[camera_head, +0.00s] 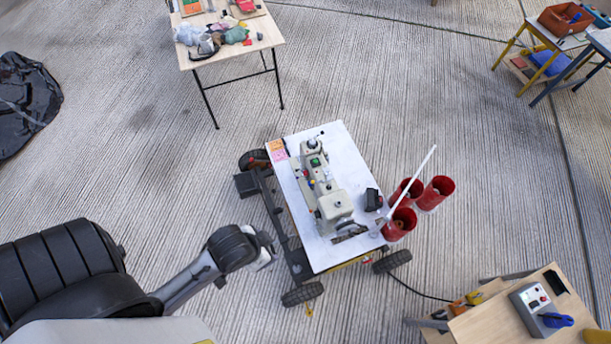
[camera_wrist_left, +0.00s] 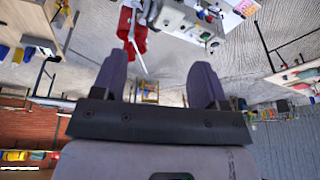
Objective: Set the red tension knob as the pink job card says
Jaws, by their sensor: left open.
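A beige sewing machine (camera_head: 329,203) stands on a white-topped wheeled cart (camera_head: 339,141) in the head view. A tiny red part, perhaps the tension knob (camera_head: 306,173), shows on its left side; its setting is too small to read. The pink job card (camera_head: 279,156) lies at the cart's far left corner, beside an orange card, its writing unreadable here. In the left wrist view the machine (camera_wrist_left: 181,18) and pink card (camera_wrist_left: 245,7) sit at the top edge. My left gripper (camera_wrist_left: 158,78) is open and empty, left of the cart in the head view (camera_head: 268,250). My right gripper is out of view.
Several red bins (camera_head: 437,192) and a white rod (camera_head: 411,181) stand at the cart's right side. A black box (camera_head: 373,199) lies by the machine. A bench with a grey control box (camera_head: 535,308) is lower right. A cluttered table (camera_head: 258,40) stands behind; the floor between is clear.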

